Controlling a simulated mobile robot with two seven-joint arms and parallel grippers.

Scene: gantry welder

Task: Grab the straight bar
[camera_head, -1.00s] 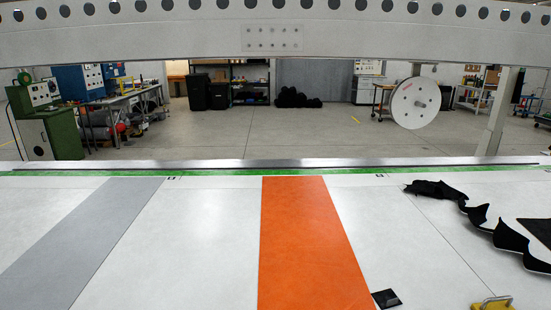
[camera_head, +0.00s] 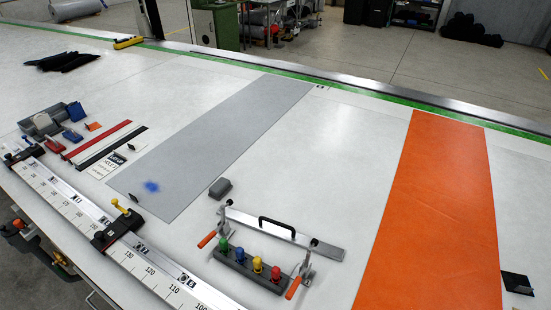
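A straight silver metal bar (camera_head: 250,219) with a black handle (camera_head: 277,226) on top lies on the white table, in the lower middle of the head view. It runs slantwise, from upper left to lower right. A dark block with red, yellow, green and blue knobs (camera_head: 249,268) stands just in front of it, with an orange-handled clamp (camera_head: 222,230) at the left and another (camera_head: 300,275) at the right. The clamps partly overlap the bar's ends, and I cannot tell whether they touch it. Neither of my grippers is in view.
A numbered ruler rail (camera_head: 120,247) with a yellow-knobbed slider runs along the near left edge. A grey block (camera_head: 220,187) lies left of the bar. Grey (camera_head: 225,135) and orange (camera_head: 440,200) strips lie on the table. Small boxes and strips lie at the left.

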